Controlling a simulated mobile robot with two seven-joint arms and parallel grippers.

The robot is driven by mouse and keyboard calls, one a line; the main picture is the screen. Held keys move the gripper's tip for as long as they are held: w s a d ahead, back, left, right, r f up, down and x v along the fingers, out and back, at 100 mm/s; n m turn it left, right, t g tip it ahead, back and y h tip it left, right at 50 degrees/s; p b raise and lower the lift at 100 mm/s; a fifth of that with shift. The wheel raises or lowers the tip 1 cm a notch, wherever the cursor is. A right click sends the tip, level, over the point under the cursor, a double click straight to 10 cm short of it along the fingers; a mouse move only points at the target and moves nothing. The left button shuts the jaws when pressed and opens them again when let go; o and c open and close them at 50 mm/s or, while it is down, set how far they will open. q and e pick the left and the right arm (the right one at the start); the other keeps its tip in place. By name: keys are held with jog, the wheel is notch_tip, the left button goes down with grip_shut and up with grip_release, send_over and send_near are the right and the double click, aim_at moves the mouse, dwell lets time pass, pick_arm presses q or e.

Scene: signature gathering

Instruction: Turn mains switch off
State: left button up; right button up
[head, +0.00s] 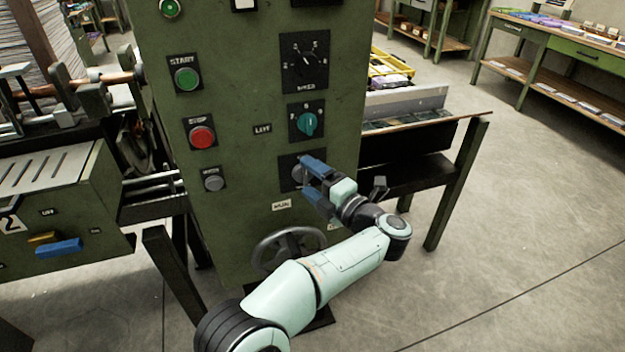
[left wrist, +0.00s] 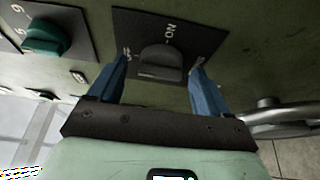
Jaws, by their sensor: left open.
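The mains switch is a dark grey rotary knob (left wrist: 161,59) on a black plate (left wrist: 205,38), low on the green machine panel. In the left wrist view the plate has an ON mark above the knob and another small mark at its left, too blurred to read. My left gripper (head: 308,176) is at the switch, its blue fingers open, one on each side of the knob. Whether either finger touches the knob I cannot tell. In the head view the gripper partly hides the switch. My right gripper is not in view.
The green panel (head: 240,90) also carries a teal knob (head: 309,123), a black selector (head: 304,62), a green START button (head: 186,78), a red STOP button (head: 202,136) and a grey button (head: 213,180). A handwheel (head: 262,250) sits below, near my left arm. Floor at right is clear.

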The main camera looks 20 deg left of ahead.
pick_arm(q)
jog(key=p+v, duration=0.2)
jog(key=v, duration=1.1)
jog(key=shift+p, duration=0.35)
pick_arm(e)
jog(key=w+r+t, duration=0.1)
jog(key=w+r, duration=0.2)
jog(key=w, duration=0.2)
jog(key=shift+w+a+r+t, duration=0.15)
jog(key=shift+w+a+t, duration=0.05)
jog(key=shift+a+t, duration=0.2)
pick_arm(q)
jog(key=shift+s+d, duration=0.1)
